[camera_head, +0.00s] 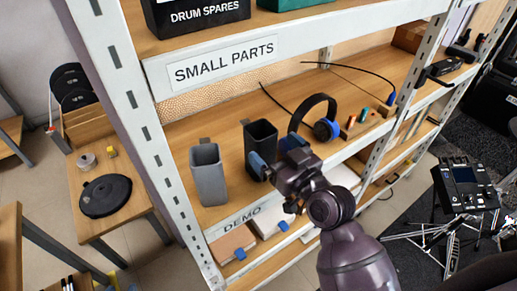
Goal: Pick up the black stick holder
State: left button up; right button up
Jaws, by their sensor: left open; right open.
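The black stick holder (262,134) is an open-topped upright box on the middle shelf. A grey holder (208,175) of similar shape stands to its left. The holder's lower part is partly hidden by the gripper.
Black-and-blue headphones (316,118) stand close behind and right of the gripper. A wooden block with coloured pieces (361,122) is further right. The upper shelf's SMALL PARTS edge (224,63) overhangs, and a white rack post (139,120) stands left.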

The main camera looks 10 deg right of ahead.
aim_at(254, 130)
jog(key=shift+p+x, duration=0.5)
jog(key=shift+x, duration=2.75)
jog(key=shift+f, duration=0.15)
jog(key=c, duration=1.4)
